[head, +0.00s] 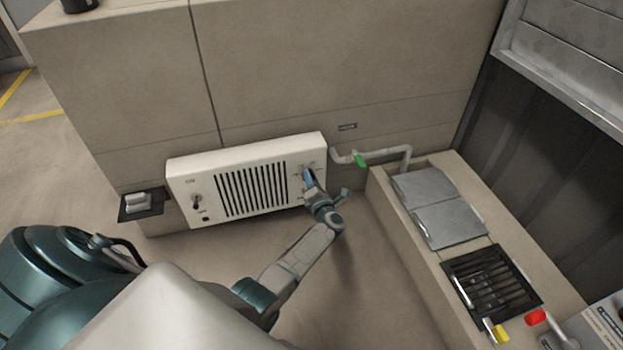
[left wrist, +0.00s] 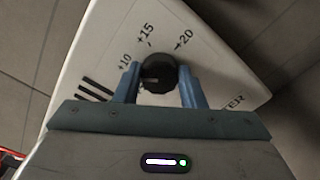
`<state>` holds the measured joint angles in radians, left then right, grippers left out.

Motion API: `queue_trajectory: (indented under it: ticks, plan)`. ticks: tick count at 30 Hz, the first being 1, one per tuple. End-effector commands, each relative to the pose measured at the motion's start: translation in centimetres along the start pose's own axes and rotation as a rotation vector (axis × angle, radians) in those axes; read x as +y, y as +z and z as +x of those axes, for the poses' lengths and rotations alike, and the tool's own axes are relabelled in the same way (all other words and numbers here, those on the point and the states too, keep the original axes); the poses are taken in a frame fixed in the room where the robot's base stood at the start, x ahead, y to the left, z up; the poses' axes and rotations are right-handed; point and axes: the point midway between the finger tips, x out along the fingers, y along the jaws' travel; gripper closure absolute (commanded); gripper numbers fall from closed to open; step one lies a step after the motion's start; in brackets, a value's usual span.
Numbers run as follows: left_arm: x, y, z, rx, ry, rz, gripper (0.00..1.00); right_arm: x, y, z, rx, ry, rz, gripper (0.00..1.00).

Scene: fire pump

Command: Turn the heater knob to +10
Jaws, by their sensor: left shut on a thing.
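The heater (head: 255,186) is a white panel with a dark slatted grille, mounted low on the beige wall. Its black round heater knob (left wrist: 158,72) shows in the left wrist view, with the marks +10, +15 and +20 printed around it. A faint line on the knob points roughly left in that view, on the +10 side; its exact setting is unclear. My left gripper (head: 309,180) is at the heater's right end. In the left wrist view its blue fingers (left wrist: 158,82) are shut on the knob, one on each side. My right gripper is not in view.
A second control (head: 197,203) is at the heater's left end, near a small dark wall box (head: 142,204). A beige bench (head: 405,240) with metal lids (head: 440,205) borders the right side.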

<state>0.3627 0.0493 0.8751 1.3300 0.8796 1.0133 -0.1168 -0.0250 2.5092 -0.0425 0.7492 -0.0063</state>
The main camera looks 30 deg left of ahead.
Motion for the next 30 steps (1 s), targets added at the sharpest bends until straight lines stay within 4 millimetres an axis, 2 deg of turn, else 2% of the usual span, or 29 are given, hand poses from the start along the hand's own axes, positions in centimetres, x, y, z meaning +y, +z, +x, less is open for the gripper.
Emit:
queue_trajectory:
  ticks: [19, 20, 23, 30]
  plan:
    - [-0.15, -0.02, -0.10, 0.000, -0.002, 0.054, 0.86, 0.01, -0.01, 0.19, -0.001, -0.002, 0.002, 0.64]
    - [-0.15, -0.01, -0.10, 0.000, -0.002, 0.053, 0.62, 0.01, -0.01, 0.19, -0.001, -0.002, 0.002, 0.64]
    - [-0.13, -0.02, -0.08, 0.000, -0.002, 0.053, 0.42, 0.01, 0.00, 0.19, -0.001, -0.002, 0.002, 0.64]
    - [-0.07, -0.01, -0.04, 0.000, -0.001, 0.053, 0.42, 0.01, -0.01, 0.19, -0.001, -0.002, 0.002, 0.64]
